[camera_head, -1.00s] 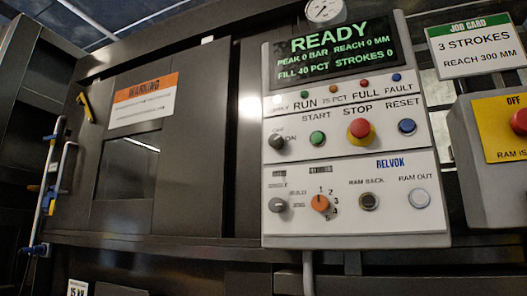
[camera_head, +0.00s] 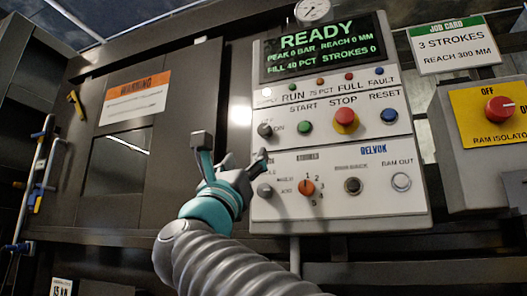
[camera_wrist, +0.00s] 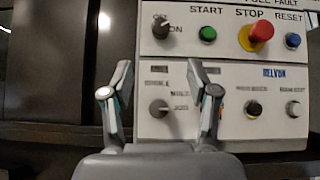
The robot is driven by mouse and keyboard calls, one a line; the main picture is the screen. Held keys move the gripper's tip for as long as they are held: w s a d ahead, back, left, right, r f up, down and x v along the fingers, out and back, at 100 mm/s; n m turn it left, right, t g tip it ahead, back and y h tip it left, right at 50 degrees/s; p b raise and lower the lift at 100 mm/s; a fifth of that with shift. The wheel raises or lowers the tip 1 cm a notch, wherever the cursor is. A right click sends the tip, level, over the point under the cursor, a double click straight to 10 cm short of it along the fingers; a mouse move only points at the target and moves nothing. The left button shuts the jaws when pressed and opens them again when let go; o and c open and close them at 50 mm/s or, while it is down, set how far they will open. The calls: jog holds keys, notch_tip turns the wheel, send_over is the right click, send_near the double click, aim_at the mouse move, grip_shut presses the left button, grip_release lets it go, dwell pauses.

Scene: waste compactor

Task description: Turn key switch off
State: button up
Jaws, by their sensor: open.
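The key switch (camera_head: 265,129) is a small dark grey knob beside the word ON, at the upper left of the white control panel's buttons. It also shows in the wrist view (camera_wrist: 161,27), top centre; its exact turn position is too small to tell. My gripper (camera_head: 231,150) is open and empty, in front of the panel's left edge, left of and below the key switch. In the wrist view my gripper's two fingers (camera_wrist: 159,75) stand apart, with the key switch above the gap between them. The gripper touches no knob that I can see.
A grey lower selector knob (camera_head: 264,190) and an orange dial (camera_head: 307,188) sit below. A green start button (camera_head: 305,127), red stop button (camera_head: 345,118) and blue reset button (camera_head: 389,116) line up to the right. A ram isolator box (camera_head: 480,140) stands farther right. The display (camera_head: 318,46) reads READY.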

aim_at(263, 131)
jog(key=p+x, duration=0.5)
jog(key=x, duration=0.8)
jog(key=shift+w+d+r, duration=0.1)
jog(key=shift+r, duration=0.15)
grip_shut()
